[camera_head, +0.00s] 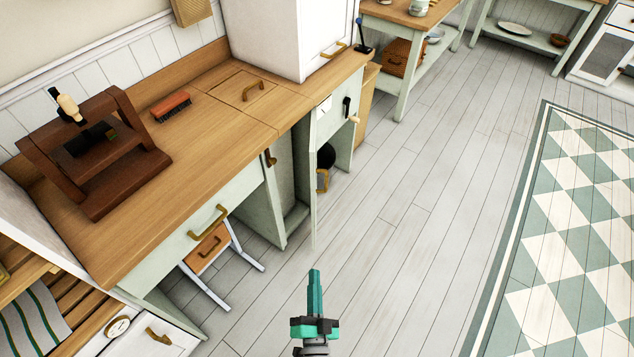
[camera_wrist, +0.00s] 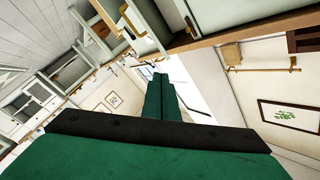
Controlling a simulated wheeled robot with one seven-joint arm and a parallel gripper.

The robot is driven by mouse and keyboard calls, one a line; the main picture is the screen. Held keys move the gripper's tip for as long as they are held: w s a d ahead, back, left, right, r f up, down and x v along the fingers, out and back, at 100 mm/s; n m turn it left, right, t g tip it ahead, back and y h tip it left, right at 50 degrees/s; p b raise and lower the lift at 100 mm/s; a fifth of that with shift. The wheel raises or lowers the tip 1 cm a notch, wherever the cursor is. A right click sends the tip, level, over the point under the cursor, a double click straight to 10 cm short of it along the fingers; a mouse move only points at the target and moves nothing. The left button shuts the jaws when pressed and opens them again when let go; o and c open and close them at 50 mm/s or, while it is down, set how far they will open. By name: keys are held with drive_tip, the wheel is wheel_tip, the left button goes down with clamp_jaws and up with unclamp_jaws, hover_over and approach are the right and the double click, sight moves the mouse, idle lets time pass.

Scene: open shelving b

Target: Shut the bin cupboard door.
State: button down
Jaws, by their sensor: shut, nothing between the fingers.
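The pale green cupboard door (camera_head: 313,185) stands open, seen nearly edge-on, jutting out from under the wooden worktop. The cupboard opening (camera_head: 291,185) shows to its left, with a dark interior partly hidden. A brass handle (camera_head: 322,181) shows just right of the door edge, below a dark round thing (camera_head: 326,156) that may be the bin. My gripper (camera_head: 314,274) is shut and empty, over the floor in front of the door and apart from it in the picture. In the wrist view its green fingers (camera_wrist: 160,82) are together; I cannot make out the door there for certain.
The worktop (camera_head: 225,125) holds a brown wooden stand (camera_head: 110,165) and a red brush (camera_head: 171,106). A small stool (camera_head: 207,245) stands under the counter at left. The plank floor (camera_head: 400,250) is clear to the right, up to a checked rug (camera_head: 580,230).

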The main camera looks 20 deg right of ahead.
drive_tip(key=w+d+f+m+g+h, duration=0.15)
drive_tip(key=w+d+m, duration=0.35)
drive_tip(key=w, duration=0.6)
drive_tip(key=w+d+m+g+h, duration=0.1)
drive_tip(key=w+d+m+h, duration=0.3)
drive_tip(key=w, duration=0.7)
drive_tip(key=w+d+f+m+g+h, duration=0.1)
drive_tip(key=w+d+m, duration=0.45)
drive_tip(key=w, duration=0.55)
drive_tip(key=shift+n+y, duration=0.25)
drive_tip(key=shift+n, duration=0.1)
drive_tip(key=shift+w+a, duration=0.3)
drive_tip(key=shift+a, duration=0.3)
drive_tip(key=shift+w+a, duration=0.25)
drive_tip(key=shift+a, duration=0.4)
drive_tip(key=shift+w+a, duration=0.3)
drive_tip(key=shift+a, duration=0.3)
